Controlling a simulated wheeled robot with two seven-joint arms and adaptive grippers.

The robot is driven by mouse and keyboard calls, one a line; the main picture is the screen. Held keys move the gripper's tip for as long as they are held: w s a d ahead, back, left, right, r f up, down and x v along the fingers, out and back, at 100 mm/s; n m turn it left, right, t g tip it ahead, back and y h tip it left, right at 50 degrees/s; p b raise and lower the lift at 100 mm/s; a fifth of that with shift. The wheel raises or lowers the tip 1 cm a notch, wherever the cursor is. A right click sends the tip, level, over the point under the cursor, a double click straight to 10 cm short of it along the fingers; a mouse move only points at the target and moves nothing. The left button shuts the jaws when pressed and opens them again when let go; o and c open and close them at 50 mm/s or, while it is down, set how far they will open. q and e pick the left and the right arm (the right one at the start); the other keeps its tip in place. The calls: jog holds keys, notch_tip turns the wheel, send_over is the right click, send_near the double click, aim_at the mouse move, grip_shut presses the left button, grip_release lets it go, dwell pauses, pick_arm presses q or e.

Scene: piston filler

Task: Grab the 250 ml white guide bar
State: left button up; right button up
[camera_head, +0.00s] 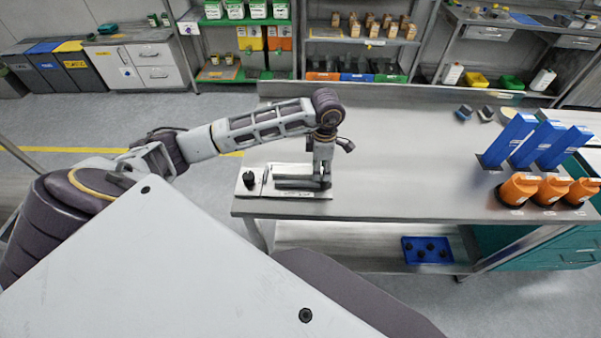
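My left gripper (323,178) points down at the front left of the steel table, at the right end of a small metal fixture (258,189). Its fingers overlap a grey bar-like part (292,183) on that fixture; whether they touch it or are closed on it is too small to tell. A black knob (249,179) stands at the fixture's left end. I cannot make out which part is the 250 ml white guide bar. My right gripper is not in view.
Blue holders (510,140) and orange containers (518,189) stand at the right of the steel table (410,150). The middle of the tabletop is clear. A blue tray with black knobs (408,256) sits on the lower shelf. Small parts (464,112) lie at the back right.

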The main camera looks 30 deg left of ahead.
pick_arm(q)
grip_shut()
jog(key=shift+r, duration=0.1)
notch_tip(320, 180, up, 10)
jog(key=b, duration=0.1)
dwell(0.7)
dwell(0.3)
